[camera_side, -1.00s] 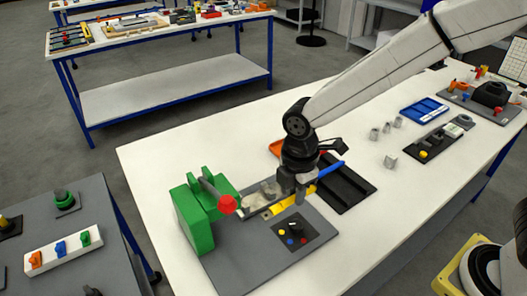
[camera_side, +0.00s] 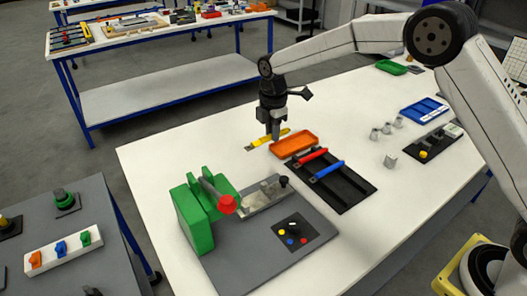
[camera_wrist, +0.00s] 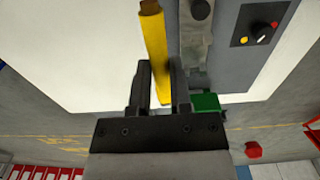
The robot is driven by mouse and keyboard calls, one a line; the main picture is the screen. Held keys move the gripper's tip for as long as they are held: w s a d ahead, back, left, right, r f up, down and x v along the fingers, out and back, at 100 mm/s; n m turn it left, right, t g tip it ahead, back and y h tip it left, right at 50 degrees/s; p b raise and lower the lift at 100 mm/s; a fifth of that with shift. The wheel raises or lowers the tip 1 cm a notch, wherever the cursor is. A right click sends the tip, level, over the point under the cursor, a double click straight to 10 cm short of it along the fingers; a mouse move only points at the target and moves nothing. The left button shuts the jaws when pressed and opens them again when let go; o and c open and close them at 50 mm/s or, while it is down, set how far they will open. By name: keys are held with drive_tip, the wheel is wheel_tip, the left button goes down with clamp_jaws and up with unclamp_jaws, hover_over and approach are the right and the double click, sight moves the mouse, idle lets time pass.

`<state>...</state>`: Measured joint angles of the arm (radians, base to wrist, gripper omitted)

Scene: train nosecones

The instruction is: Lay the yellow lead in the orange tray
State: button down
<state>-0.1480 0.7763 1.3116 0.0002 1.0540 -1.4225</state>
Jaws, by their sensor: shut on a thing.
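The yellow lead (camera_side: 262,140) is a slim yellow bar with a dark tip at its left end. My gripper (camera_side: 274,136) is shut on it and holds it roughly level, just left of the orange tray. In the wrist view the yellow lead (camera_wrist: 153,40) stands between the two fingers of my gripper (camera_wrist: 160,85). The orange tray (camera_side: 294,144) lies on the white table with nothing visible in it. I cannot tell how far the lead is above the table.
A black rack (camera_side: 345,188) holds a red lead (camera_side: 310,156) and a blue lead (camera_side: 329,169). A grey fixture plate (camera_side: 265,240) with a green block (camera_side: 190,218) and a red knob (camera_side: 227,204) is in front. A blue tray (camera_side: 424,110) lies at the right. The white table left of the gripper is clear.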

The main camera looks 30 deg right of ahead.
drive_tip(key=w+d+f, duration=0.1)
drive_tip(key=w+d, duration=0.4)
drive_tip(key=d, duration=0.3)
drive_tip(key=w+d+f, duration=0.1)
drive_tip(key=w+d, duration=0.3)
drive_tip(key=d, duration=0.5)
drive_tip(key=shift+w+a+f, duration=0.15)
drive_tip(key=shift+f, duration=2)
drive_tip(key=shift+f, duration=0.15)
drive_tip(key=shift+f, duration=3.3)
drive_tip(key=shift+c, duration=2.3)
unclamp_jaws()
